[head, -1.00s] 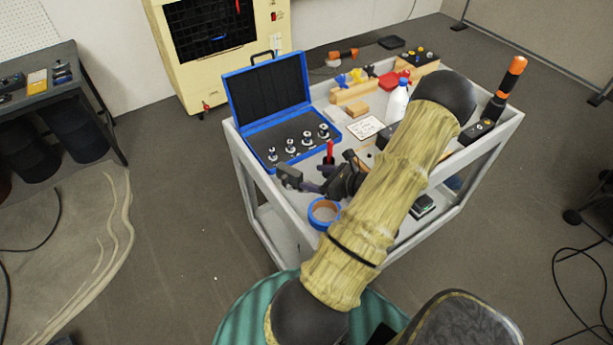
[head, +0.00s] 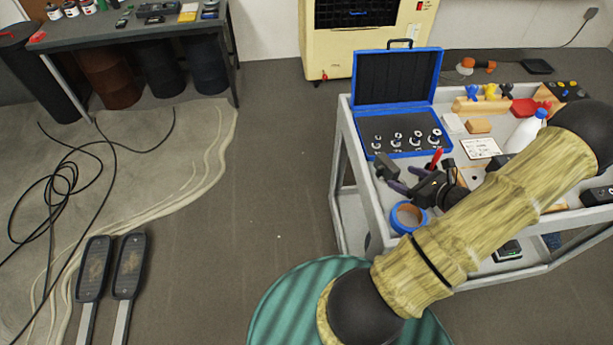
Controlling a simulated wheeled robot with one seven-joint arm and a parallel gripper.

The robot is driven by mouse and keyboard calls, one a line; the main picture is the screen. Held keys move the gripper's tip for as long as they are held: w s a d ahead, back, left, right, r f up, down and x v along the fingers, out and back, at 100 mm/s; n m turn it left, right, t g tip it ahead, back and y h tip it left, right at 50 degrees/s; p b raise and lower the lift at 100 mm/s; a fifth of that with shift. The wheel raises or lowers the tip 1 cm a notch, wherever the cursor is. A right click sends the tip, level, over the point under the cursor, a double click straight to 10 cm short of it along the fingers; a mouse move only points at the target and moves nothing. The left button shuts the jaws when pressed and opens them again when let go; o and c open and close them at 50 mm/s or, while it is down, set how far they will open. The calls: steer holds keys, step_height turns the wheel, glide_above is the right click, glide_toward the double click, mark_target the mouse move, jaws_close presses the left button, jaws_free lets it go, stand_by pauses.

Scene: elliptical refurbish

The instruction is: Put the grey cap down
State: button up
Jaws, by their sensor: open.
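My gripper (head: 393,177) is open over the near left edge of the grey cart (head: 348,150), just in front of the open blue case (head: 398,92). I cannot make out a grey cap in the head view. The gripper's dark body and my arm hide part of the cart top. A roll of blue tape (head: 407,217) lies near the cart's front left corner, just below the gripper in the picture. A red-handled tool (head: 435,160) shows beside the gripper.
The blue case holds several small metal pieces in dark foam. A white bottle (head: 527,131), wooden blocks (head: 478,126) and a white card (head: 481,148) stand or lie farther right. A dark workbench (head: 130,28) is at upper left.

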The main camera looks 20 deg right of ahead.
steer(key=w+a+r+n+g+h, duration=0.1)
steer(key=a+r+n+g, duration=0.2)
steer(key=a+n, duration=0.8)
steer(key=a+r+n+g+h, duration=0.1)
steer(key=a+r+n+g, duration=0.2)
steer(key=a+r+n, duration=0.4)
steer(key=w+a+r+n+g, duration=0.1)
steer(key=a+r+n+g, duration=0.3)
steer(key=a+n, duration=1)
steer(key=shift+w+a+r+n+h, duration=0.35)
steer(key=shift+a+r+n+h, duration=0.1)
steer(key=shift+n, duration=0.55)
steer(key=shift+w+p+v, duration=0.25)
steer(key=shift+p+v, duration=0.75)
steer(key=shift+p, duration=0.05)
